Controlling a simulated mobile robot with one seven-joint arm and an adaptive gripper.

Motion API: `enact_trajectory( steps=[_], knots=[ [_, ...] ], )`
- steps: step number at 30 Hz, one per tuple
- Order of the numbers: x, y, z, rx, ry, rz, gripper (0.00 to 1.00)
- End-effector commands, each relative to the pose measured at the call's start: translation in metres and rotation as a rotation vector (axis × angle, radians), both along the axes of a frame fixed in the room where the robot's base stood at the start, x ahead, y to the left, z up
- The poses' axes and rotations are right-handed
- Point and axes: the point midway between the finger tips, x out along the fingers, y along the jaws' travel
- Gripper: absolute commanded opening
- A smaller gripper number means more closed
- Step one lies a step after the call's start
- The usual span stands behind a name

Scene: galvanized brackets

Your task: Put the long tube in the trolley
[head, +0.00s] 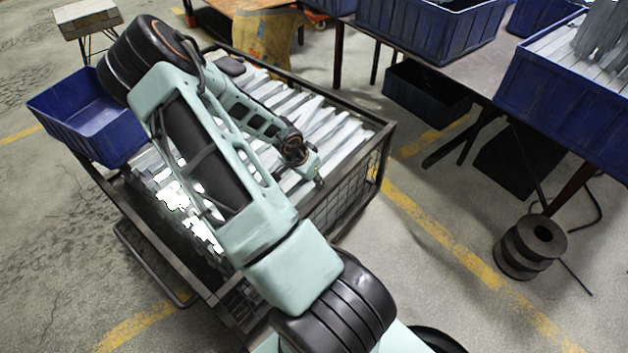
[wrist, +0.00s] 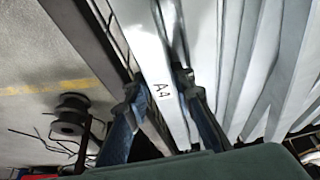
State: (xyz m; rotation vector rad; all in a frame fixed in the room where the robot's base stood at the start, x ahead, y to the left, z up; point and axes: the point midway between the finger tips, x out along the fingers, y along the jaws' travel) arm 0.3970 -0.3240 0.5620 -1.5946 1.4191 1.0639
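The trolley (head: 352,105) is a dark metal-framed mesh cart in the middle of the head view, full of long pale galvanized pieces. My gripper (head: 318,182) is over the trolley's right side, near its rim. I cannot tell whether this bar is the long tube; no separate long tube stands out. My arm hides much of the trolley's load.
A blue bin (head: 85,118) sits at the trolley's left end. Tables with blue crates (head: 575,100) stand at the right, with a dark spool (head: 528,247) on the floor. The floor between the trolley and the spool is clear, with a yellow line (head: 440,232).

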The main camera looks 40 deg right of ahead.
Motion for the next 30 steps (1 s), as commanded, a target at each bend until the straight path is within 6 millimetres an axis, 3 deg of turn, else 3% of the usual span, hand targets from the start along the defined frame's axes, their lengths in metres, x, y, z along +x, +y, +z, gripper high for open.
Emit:
enact_trajectory(
  steps=[13,24,30],
  knots=[
    [0.000,0.001,0.008,0.000,-0.001,0.000,0.28],
    [-0.002,0.031,0.081,0.001,0.000,0.004,0.28],
    [-0.005,0.042,0.107,0.000,0.000,0.002,0.28]
  ],
)
